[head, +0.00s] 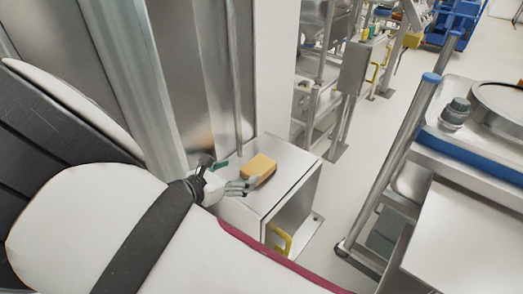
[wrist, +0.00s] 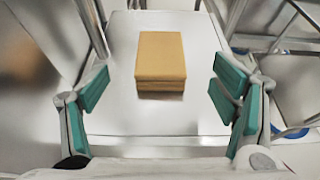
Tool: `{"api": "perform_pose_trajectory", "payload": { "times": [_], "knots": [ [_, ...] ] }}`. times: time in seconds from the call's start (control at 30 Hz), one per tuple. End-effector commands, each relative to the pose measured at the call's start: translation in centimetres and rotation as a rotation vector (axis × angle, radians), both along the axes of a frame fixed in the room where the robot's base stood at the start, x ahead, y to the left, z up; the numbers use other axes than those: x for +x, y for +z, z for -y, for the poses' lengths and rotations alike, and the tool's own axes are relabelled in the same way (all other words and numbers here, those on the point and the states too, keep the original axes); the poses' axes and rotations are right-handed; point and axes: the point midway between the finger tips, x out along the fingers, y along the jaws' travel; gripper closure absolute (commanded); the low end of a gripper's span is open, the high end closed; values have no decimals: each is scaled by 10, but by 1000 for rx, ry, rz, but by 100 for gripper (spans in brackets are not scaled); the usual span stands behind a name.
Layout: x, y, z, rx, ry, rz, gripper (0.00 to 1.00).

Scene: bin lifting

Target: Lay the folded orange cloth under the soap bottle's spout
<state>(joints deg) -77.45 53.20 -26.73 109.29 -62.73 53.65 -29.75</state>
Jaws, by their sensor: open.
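The folded orange cloth (head: 259,169) is a thick, flat yellow-orange block on top of a metal cabinet (head: 291,168). It also shows in the wrist view (wrist: 161,62), centred ahead between the two fingers. My gripper (head: 234,177) is open and empty at the near left side of the cloth. In the wrist view my gripper (wrist: 162,92) has its green-padded fingers spread wider than the cloth, with a gap on each side. I cannot make out a soap bottle or its spout in either view.
The cabinet has a yellow handle (head: 279,239) on its front. A thin vertical pole (head: 234,80) and metal wall panels stand behind it. A steel machine with a blue-capped post (head: 393,160) stands at the right. Pale floor (head: 345,185) lies open between them.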

Motion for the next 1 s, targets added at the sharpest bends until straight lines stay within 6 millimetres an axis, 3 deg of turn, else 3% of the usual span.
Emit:
{"api": "perform_pose_trajectory", "payload": {
  "times": [0.23,0.53,0.8,1.0],
  "knots": [
    [32,-17,26,0,-4,0,20],
    [49,-25,39,1,-4,0,20],
    [76,-38,60,0,-3,0,20],
    [80,-41,64,2,-3,-1,20]
  ]
}}
